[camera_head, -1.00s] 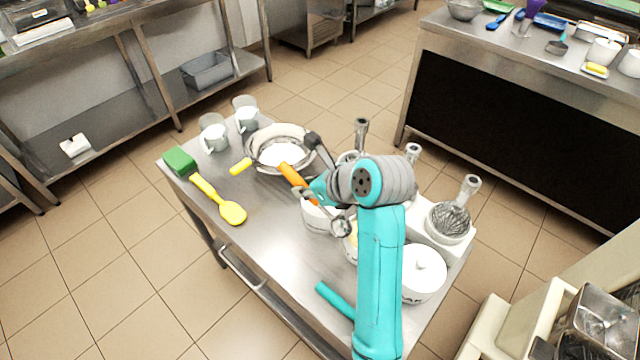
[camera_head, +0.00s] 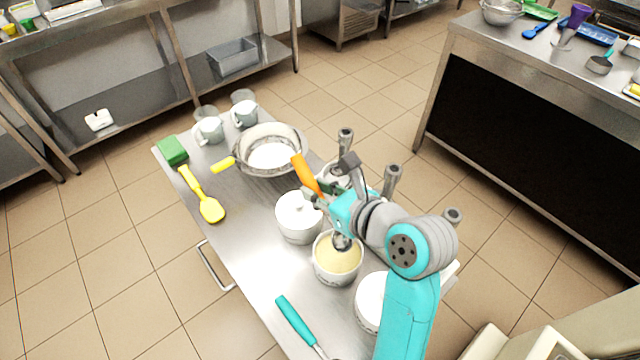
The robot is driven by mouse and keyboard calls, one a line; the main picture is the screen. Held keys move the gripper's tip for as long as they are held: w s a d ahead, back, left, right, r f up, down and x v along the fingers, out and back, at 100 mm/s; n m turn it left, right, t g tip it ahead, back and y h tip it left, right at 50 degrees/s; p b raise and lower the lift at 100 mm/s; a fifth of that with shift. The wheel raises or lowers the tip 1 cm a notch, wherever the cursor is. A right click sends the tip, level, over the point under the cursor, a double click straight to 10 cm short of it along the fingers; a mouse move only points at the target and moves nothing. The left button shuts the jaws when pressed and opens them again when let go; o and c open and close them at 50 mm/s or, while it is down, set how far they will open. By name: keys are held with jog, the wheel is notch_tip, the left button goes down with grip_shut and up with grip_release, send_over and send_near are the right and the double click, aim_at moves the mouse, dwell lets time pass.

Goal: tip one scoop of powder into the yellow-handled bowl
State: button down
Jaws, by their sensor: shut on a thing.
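The yellow-handled bowl (camera_head: 294,141) stands at the far part of the steel table, its handle (camera_head: 223,164) pointing left. White matter lies in its bottom. My gripper (camera_head: 318,192) is shut on an orange-handled scoop (camera_head: 304,174), its handle tilted up and to the left. The scoop's metal head (camera_head: 342,241) is over the open tub of pale yellow powder (camera_head: 337,267), at the powder's surface. I cannot tell how much powder is in the scoop.
A teal-handled tool (camera_head: 296,322) lies near the front.

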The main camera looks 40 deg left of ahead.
jog(key=shift+f+h, duration=1.4)
jog(key=shift+f, duration=2.8)
jog(key=shift+a+r, duration=0.25)
jog(key=shift+r, duration=0.85)
jog(key=shift+a+r, duration=0.2)
jog(key=shift+r, duration=0.85)
jog(key=shift+w+a+r+g+h, duration=0.1)
jog(key=shift+a+h, duration=0.25)
jog(key=shift+h, duration=0.35)
jog(key=shift+s+a+r+g+h, duration=0.15)
jog(key=shift+a+h, duration=0.2)
jog(key=shift+h, duration=0.35)
jog(key=shift+w+a+r+g+h, duration=0.15)
jog(key=shift+a+h, duration=0.2)
jog(key=shift+h, duration=0.35)
